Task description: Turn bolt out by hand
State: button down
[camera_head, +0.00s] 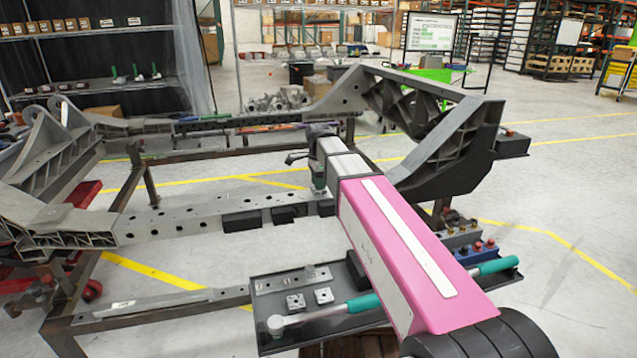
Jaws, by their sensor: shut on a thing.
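My arm, with a pink cover, reaches in from the lower right over this rail. My gripper (300,158) is at the arm's far end, just above the rail's right part, small and partly hidden by my own wrist. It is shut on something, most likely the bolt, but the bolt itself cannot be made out. A grey-green part shows below the wrist, close to the rail.
A dark tray (262,318) in front holds a ratchet (325,314) with a teal handle and several small metal blocks. Another teal handle (494,266) and a blue holder (472,250) lie right of my arm. A tall chassis bracket (462,150) rises to the right.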

jog(key=n, duration=0.4)
jog(key=shift+r, duration=0.1)
jog(key=n, duration=0.9)
jog(key=shift+r, duration=0.1)
jog(key=shift+n, duration=0.9)
jog(key=n, duration=0.8)
jog(key=shift+r+n, duration=0.15)
jog(key=shift+n, duration=0.15)
jog(key=n, duration=0.6)
jog(key=shift+r, duration=0.1)
